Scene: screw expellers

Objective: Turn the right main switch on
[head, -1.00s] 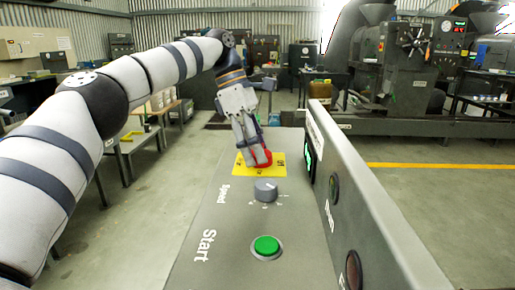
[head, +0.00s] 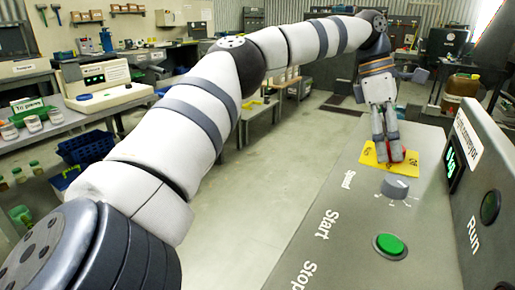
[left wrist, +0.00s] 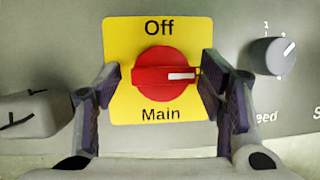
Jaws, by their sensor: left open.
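The main switch is a red round knob (left wrist: 160,76) on a yellow plate (left wrist: 125,38) marked "Off" above and "Main" below. The white mark on its red grip points right in the left wrist view. My left gripper (left wrist: 165,84) is open, with one finger on each side of the knob; whether the fingers touch it is unclear. The right finger covers part of the plate's right edge. In the head view my left gripper (head: 388,158) reaches down at the yellow plate (head: 370,157) and mostly hides the knob. My right gripper is not in view.
The grey panel also bears a speed dial (head: 395,188) and a green start button (head: 390,246). An upright panel with a green display (head: 453,167) and a run light (head: 489,207) rises along the right.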

